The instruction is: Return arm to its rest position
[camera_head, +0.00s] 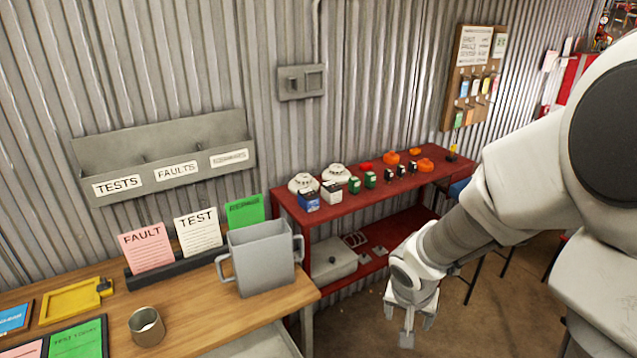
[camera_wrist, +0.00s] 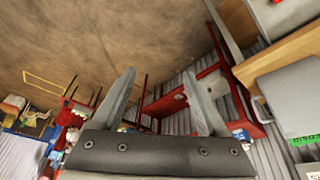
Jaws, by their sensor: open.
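My arm reaches in from the right side of the head view and bends downward. My gripper (camera_head: 408,318) hangs in front of the red shelf unit, to the right of the wooden table, over the floor. In the wrist view its two fingers (camera_wrist: 160,108) stand wide apart with nothing between them. The gripper is open and empty. It touches neither the table nor the shelf in the head view.
The wooden table (camera_head: 200,325) carries a grey two-handled container (camera_head: 262,260), a small cup (camera_head: 146,326) and cards in a dark holder (camera_head: 190,262). The red shelf unit (camera_head: 290,205) holds detectors and small boxes. A wall rack (camera_head: 165,160) hangs above. Brown floor (camera_head: 470,325) is open at right.

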